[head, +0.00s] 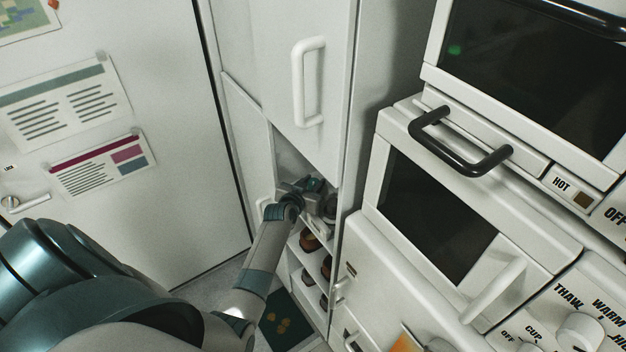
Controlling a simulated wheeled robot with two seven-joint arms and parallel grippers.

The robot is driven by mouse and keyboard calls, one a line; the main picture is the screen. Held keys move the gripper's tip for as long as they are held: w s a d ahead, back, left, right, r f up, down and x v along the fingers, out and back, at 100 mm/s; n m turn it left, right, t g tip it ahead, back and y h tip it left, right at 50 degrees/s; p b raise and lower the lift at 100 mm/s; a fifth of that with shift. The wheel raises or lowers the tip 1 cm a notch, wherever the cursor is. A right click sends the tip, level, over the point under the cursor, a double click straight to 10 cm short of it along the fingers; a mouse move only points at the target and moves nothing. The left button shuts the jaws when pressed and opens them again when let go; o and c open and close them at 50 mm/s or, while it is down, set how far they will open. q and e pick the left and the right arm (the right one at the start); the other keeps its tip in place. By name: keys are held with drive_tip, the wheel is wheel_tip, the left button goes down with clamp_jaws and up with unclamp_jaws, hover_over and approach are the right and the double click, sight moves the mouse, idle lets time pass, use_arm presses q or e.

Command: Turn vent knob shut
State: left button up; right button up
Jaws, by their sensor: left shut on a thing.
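My left gripper (314,186) reaches into a narrow cabinet opening below the tall white door. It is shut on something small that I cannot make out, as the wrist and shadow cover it. No knob marked as a vent is readable here. A rounded grey part (329,208) shows just right of the gripper inside the opening; I cannot tell what it is. A white dial (580,332) with THAW and WARM marks is at the lower right, far from the gripper. My right gripper is out of view.
The tall white door (290,60) with its handle (308,82) is above the opening. A shelf rack with brown items (310,240) lies below. Ovens with a black handle (460,145) stand at right. A white door with posters (65,100) is at left.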

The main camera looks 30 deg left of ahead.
use_arm(q)
drive_tip(key=shift+n+y, duration=0.6)
drive_tip(key=o, duration=1.1)
drive_tip(key=shift+c, duration=0.2)
drive_tip(key=shift+s, duration=0.1)
drive_tip(key=b+v, duration=0.4)
drive_tip(key=v, duration=1.3)
drive_tip(key=shift+r, duration=0.35)
drive_tip(key=shift+d, duration=0.15)
